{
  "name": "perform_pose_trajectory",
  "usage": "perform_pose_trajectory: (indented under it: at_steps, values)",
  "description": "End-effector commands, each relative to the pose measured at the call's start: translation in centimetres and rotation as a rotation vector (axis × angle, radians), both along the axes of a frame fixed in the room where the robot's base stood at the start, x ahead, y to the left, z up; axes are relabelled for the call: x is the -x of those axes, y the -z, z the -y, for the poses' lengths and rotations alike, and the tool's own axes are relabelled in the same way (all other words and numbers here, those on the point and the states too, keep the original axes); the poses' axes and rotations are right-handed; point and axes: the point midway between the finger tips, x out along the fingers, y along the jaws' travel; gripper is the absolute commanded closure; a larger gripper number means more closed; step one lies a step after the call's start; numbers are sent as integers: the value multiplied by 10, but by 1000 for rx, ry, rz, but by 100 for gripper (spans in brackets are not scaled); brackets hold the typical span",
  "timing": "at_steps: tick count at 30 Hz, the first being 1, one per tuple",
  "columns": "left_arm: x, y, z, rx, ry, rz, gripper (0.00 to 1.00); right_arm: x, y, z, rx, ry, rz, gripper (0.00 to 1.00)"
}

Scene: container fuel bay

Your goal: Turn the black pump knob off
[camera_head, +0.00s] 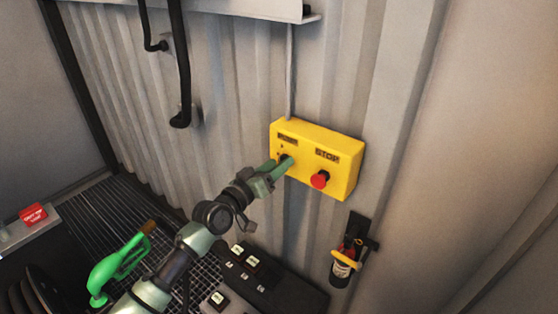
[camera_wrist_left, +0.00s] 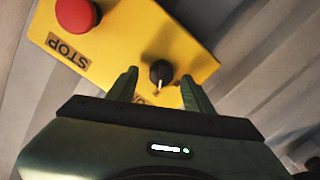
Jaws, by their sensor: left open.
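The yellow control box (camera_head: 345,183) is fixed to the corrugated wall, with a red STOP button (camera_head: 320,180) on its right part. The black pump knob (camera_wrist_left: 160,73) shows in the left wrist view, with a pale pointer line on it. In the head view it is mostly hidden behind my fingers. My left gripper (camera_head: 279,166) is at the box's left part. In the left wrist view its two fingers (camera_wrist_left: 160,86) are open, one on each side of the knob, with visible gaps. I cannot tell how deep they reach around it. My right gripper is not in view.
A green fuel nozzle (camera_head: 118,266) is at lower left above a grating. A dark case (camera_head: 262,281) sits below the box.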

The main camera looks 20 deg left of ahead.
Motion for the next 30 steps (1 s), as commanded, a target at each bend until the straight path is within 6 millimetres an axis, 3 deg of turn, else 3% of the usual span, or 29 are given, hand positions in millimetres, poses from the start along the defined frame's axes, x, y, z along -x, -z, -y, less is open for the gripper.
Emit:
perform_pose_trajectory:
  at_steps: [4,11,17,30]
  values:
    - [-9,0,3,0,-1,1,49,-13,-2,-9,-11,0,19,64]
    - [-9,0,4,-1,0,0,49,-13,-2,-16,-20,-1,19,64]
    - [-9,0,4,-1,0,0,99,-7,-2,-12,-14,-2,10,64]
    - [-9,0,4,69,1,-25,100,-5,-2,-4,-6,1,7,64]
